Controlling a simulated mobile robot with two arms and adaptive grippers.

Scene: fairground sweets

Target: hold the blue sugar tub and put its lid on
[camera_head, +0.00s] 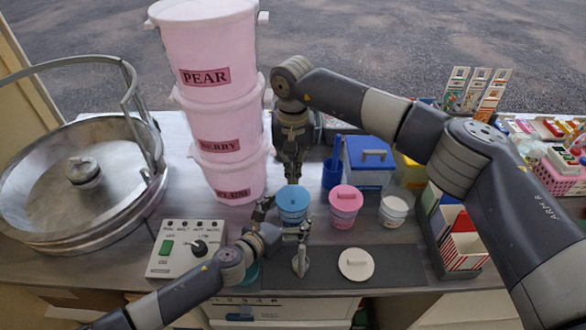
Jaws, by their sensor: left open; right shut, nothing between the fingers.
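The blue sugar tub (293,217) stands upright at the back edge of the dark mat. Its blue lid (291,199) lies on top of it and looks level; I cannot tell whether it is fully seated. My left gripper (284,217) is open low at the front of the tub, with one finger on each side; contact is unclear. My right gripper (293,180) is shut and empty, pointing straight down just above the lid. The gripper hides the back of the lid.
A white lid (356,264) and a small grey metal object (300,263) lie on the mat (395,265). Stacked pink buckets (222,120) and a control box (180,262) stand left.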

